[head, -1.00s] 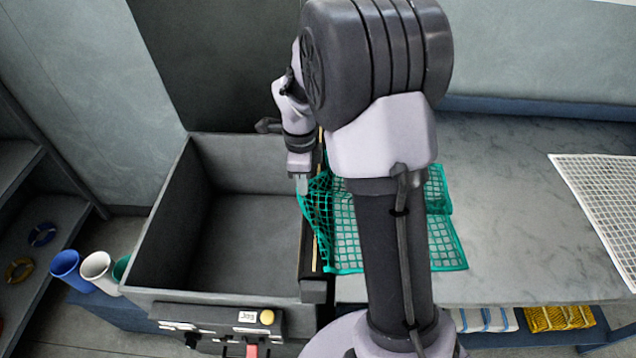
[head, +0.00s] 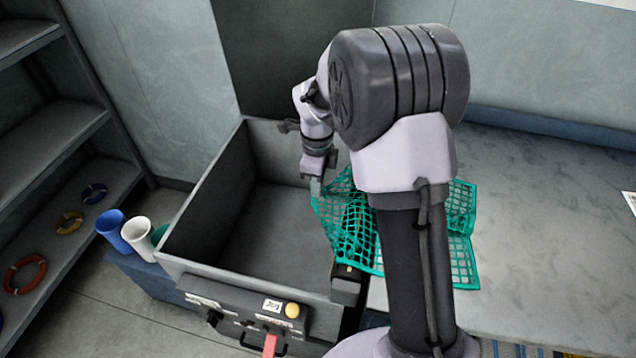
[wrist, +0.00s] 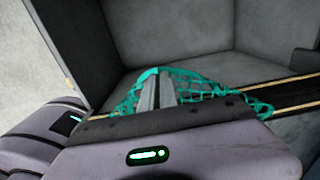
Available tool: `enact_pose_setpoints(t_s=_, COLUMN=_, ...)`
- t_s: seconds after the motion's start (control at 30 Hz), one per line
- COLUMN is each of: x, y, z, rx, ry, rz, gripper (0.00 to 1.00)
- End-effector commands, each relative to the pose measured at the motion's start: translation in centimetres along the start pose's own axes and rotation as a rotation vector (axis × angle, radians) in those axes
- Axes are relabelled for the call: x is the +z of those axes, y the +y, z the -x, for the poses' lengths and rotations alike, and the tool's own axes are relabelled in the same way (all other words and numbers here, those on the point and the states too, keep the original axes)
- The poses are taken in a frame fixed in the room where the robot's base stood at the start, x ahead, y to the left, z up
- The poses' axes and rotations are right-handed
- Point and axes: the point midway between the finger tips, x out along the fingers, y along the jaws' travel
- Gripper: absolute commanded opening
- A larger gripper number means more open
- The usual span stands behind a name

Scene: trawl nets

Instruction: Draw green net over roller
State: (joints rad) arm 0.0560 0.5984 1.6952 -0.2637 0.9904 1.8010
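The green net (head: 461,250) lies partly on the grey table, behind my arm. Its left part is drawn up across the bin's right edge to a raised corner at my gripper (head: 316,188). My gripper is shut on that corner, just inside the bin's right side. In the wrist view the fingers (wrist: 156,92) are close together with net (wrist: 205,88) spreading to both sides. The roller (head: 347,273) runs along the bin's right edge, mostly hidden under net and arm; its dark, yellow-striped length (wrist: 298,92) shows in the wrist view.
The deep grey bin (head: 205,195) is empty where I see into it. Its front panel has a yellow button (head: 292,310) and a red lever (head: 270,345). Blue (head: 113,230) and white (head: 137,234) cups stand left of it.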

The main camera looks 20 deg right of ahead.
Motion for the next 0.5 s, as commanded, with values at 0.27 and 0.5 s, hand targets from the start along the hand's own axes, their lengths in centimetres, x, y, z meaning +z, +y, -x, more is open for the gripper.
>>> enact_pose_setpoints(t_s=0.27, x=0.0, y=0.0, z=-4.0, rx=0.001, ry=0.001, rz=0.001, gripper=0.00)
enact_pose_setpoints(t_s=0.5, x=0.0, y=0.0, z=-4.1, rx=0.000, ry=0.000, rz=0.000, gripper=0.06)
